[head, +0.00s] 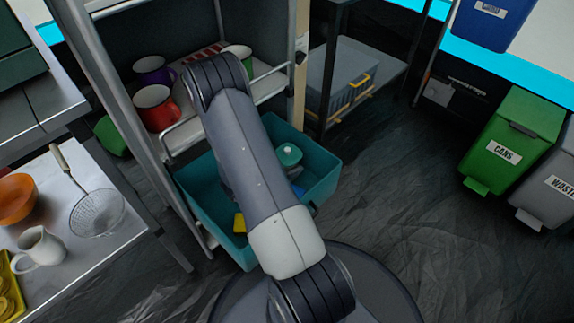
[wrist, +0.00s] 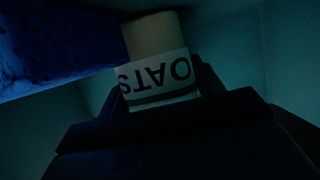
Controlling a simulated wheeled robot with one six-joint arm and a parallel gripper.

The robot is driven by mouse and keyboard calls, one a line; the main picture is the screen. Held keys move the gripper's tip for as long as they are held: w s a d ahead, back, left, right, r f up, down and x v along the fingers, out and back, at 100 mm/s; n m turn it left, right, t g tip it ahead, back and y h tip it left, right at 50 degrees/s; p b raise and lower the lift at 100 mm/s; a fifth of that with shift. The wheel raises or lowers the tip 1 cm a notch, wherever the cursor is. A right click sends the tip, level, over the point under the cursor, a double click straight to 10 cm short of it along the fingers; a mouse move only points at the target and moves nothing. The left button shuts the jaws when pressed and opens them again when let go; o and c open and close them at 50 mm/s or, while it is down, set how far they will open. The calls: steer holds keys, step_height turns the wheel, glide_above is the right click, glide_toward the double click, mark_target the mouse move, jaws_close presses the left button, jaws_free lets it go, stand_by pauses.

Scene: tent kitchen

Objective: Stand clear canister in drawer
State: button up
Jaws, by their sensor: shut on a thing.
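In the wrist view, a canister (wrist: 155,62) with pale contents and a white band reading OATS, upside down in the picture, sits between the dark fingers of my gripper (wrist: 162,88). My gripper is shut on it. Its top end is hidden by the gripper. The open teal drawer (head: 322,178) shows in the head view, with my arm reaching down over it and hiding the gripper. A round teal lid-like thing (head: 289,153) shows inside the drawer beside my arm; I cannot tell whether it belongs to the held canister. Teal walls surround the canister in the wrist view.
A blue thing (wrist: 55,45) lies close beside the canister. A yellow thing (head: 240,222) lies in the drawer. Red (head: 156,110) and purple mugs (head: 153,73) stand on the shelf above. A steel table (head: 75,265) stands left.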

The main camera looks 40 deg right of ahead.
steer(key=o, duration=1.3)
steer(key=shift+f, duration=0.1)
steer(key=shift+a+r, duration=0.2)
steer(key=shift+r, duration=0.1)
steer(key=p+v, duration=0.2)
steer(key=v, duration=0.4)
steer(key=shift+p, duration=0.4)
steer(key=shift+s+a+r, duration=0.1)
steer(key=shift+a, duration=0.45)
